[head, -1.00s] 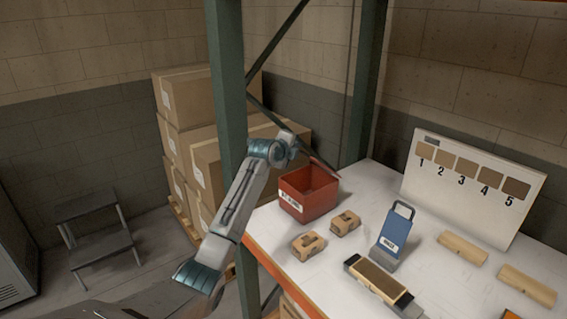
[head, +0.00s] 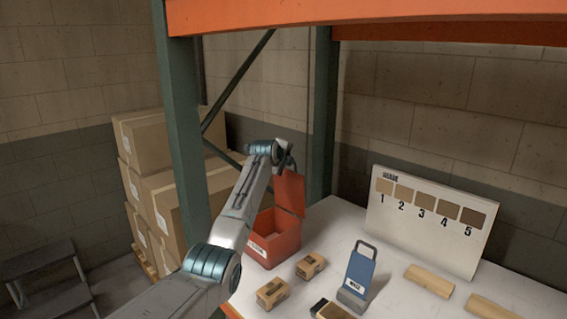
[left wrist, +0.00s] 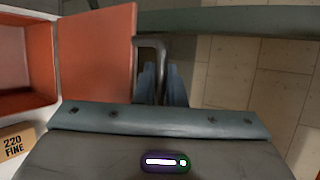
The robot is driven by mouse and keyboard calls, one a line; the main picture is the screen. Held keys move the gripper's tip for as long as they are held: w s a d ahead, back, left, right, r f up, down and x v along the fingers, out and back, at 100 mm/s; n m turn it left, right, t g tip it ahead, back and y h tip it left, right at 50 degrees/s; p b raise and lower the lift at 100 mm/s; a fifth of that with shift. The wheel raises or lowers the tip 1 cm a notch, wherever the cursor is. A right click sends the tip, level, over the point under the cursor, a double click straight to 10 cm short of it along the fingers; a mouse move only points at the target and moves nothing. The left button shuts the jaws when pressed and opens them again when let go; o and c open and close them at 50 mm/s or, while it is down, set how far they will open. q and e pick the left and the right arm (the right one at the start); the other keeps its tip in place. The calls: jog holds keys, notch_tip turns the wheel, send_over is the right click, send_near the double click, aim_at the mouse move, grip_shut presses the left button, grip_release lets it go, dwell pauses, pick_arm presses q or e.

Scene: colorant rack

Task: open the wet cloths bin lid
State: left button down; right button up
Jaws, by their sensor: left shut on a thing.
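The red bin (head: 272,246) with a small white label stands at the table's left end; I cannot read the label. Its red lid (head: 289,192) is raised, standing about upright above the bin, and the opening is partly exposed. In the left wrist view the lid (left wrist: 95,55) shows beside the open inside of the bin (left wrist: 22,55). My left gripper (left wrist: 160,82) is shut on the dark lid handle (left wrist: 150,42) at the lid's edge. In the head view my arm's wrist hides the fingers. My right gripper is not in view.
A grade board (head: 425,215) stands behind. A green rack post (head: 180,130) rises left of my arm; cartons (head: 150,140) stand beyond.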

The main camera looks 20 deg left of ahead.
pick_arm(q)
jog(key=shift+w+d, duration=0.1)
jog(key=shift+w, duration=0.25)
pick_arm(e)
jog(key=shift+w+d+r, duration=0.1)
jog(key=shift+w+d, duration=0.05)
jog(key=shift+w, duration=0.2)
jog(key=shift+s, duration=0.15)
pick_arm(q)
jog(key=c, duration=1.5)
grip_release()
